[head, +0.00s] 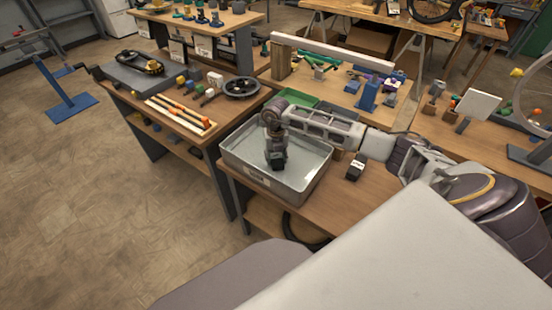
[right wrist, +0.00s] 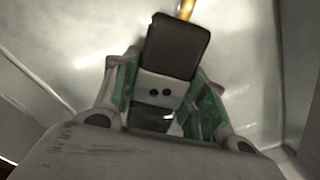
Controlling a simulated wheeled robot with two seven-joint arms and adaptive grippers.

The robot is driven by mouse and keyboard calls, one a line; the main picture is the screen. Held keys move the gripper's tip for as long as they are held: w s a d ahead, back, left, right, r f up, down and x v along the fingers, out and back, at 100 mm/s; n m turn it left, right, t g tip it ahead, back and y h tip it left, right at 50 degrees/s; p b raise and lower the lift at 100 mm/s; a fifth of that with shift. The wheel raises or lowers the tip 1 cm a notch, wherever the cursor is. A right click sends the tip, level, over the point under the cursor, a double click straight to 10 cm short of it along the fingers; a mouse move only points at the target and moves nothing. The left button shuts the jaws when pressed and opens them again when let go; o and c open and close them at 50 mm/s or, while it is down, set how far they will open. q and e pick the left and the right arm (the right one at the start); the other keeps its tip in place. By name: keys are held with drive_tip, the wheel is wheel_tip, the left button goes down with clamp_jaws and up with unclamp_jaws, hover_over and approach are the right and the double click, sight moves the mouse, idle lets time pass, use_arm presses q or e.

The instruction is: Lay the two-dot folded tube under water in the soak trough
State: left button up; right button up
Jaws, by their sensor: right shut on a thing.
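The soak trough (head: 305,189) is a grey metal basin on the near wooden bench, with pale water in it. My right gripper (head: 276,160) points down inside the trough's outline. In the right wrist view my right gripper (right wrist: 162,115) is shut on the two-dot folded tube (right wrist: 177,48). This is a black bundle with a white band bearing two dark dots and a brass-coloured stem at its far end. The pale trough floor and walls surround it. I cannot tell how deep the tube is relative to the water. My left gripper is not in view.
A small black bundle with a white label (head: 355,169) lies on the bench right of the trough, below my right arm. Green trays (head: 298,97) stand behind the trough. A side bench (head: 217,118) at left holds tools and a black wheel (head: 242,88).

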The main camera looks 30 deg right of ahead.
sight(276, 157)
drive_tip(key=o, duration=1.1)
wheel_tip(276, 157, up, 12)
drive_tip(key=shift+r, duration=0.15)
idle(0.6)
